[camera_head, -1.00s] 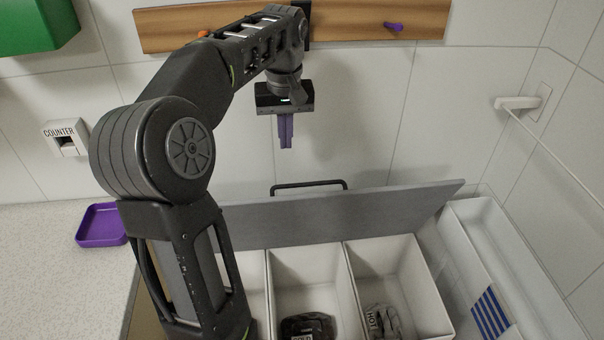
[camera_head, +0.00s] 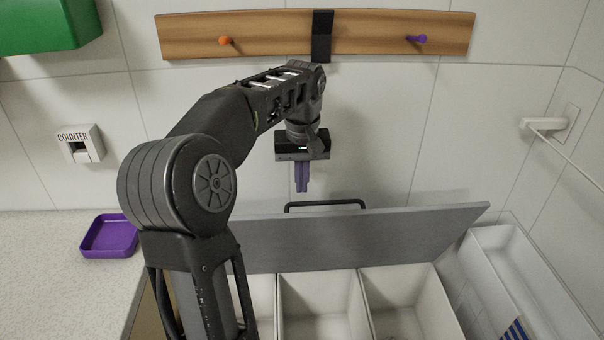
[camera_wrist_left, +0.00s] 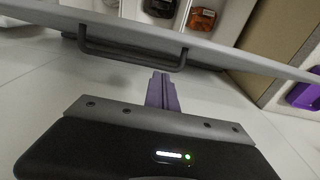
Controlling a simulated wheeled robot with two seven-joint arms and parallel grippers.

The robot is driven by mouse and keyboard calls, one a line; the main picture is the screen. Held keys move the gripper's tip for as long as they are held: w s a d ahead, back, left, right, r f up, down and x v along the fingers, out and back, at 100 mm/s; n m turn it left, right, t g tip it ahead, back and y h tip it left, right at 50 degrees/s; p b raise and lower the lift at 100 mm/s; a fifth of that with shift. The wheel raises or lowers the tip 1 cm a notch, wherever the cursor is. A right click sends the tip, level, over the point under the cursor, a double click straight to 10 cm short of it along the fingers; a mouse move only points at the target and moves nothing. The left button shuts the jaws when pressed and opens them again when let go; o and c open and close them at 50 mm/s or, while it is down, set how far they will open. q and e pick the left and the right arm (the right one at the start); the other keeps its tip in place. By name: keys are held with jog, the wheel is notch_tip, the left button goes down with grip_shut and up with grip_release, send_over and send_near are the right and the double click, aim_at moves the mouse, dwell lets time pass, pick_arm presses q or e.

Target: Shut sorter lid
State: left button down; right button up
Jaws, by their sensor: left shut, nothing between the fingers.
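The sorter lid (camera_head: 390,234) is a grey panel that stands raised and leaning at the back of the white sorter (camera_head: 318,286). Its dark bar handle (camera_head: 325,205) is along the lid's upper edge. My left gripper (camera_head: 302,190) has purple fingers, shut with nothing between them. It hangs just above and behind the handle, apart from it. In the left wrist view the purple fingertips (camera_wrist_left: 162,80) point toward the handle (camera_wrist_left: 130,53) and the lid (camera_wrist_left: 200,45). My right gripper is not in view.
A purple tray (camera_head: 109,236) sits on the counter at left. A wall rail (camera_head: 370,35) with pegs is above. A white wall fixture with a cord (camera_head: 545,124) is at right.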

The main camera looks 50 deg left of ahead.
pick_arm(q)
jog(key=shift+s+d+f, duration=1.15)
jog(key=shift+d+f, duration=0.15)
jog(key=shift+d, duration=0.15)
